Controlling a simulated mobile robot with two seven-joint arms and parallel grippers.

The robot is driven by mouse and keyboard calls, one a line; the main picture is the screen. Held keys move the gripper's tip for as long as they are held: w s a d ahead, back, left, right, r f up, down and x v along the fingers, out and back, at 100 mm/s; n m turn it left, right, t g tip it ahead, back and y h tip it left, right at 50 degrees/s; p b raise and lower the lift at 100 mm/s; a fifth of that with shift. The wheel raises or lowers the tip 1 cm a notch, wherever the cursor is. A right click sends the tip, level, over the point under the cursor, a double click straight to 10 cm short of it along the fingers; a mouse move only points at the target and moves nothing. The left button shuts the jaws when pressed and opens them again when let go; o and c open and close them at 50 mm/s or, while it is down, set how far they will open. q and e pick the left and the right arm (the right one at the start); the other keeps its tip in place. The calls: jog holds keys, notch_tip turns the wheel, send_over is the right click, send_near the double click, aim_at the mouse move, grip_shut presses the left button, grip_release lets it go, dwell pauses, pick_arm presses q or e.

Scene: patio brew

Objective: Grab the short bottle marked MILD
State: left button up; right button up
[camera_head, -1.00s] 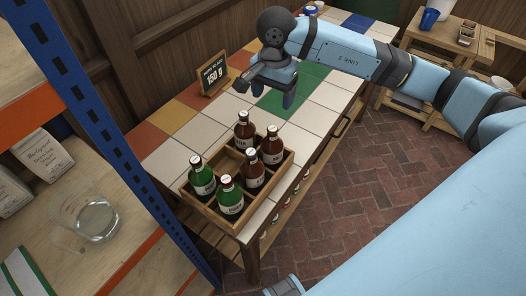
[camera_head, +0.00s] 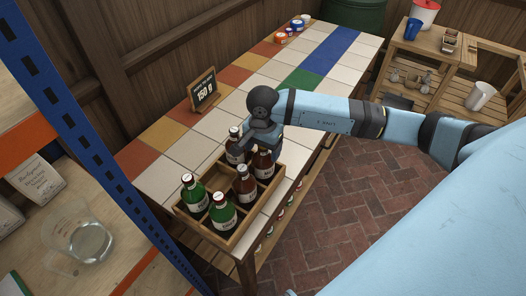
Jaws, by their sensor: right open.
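A wooden crate (camera_head: 216,243) on the tiled table holds several short bottles. Two are green, at the left: one green bottle (camera_head: 195,198) behind and another green bottle (camera_head: 222,215) in front. The others are brown: a near brown bottle (camera_head: 245,187), a right brown bottle (camera_head: 263,164) and a far brown bottle (camera_head: 233,150). Their labels are too small to read, so I cannot tell which is marked MILD. My right gripper (camera_head: 262,146) is open at the crate's far end, over or beside the two farther brown bottles; its fingers are partly hidden. My left gripper is out of view.
A black sign reading 150 g (camera_head: 203,91) stands on the table behind the crate. Small jars (camera_head: 292,31) stand at the table's far end.

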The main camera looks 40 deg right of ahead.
jog(key=shift+f, duration=0.25)
grip_shut()
jog(key=shift+r, duration=0.1)
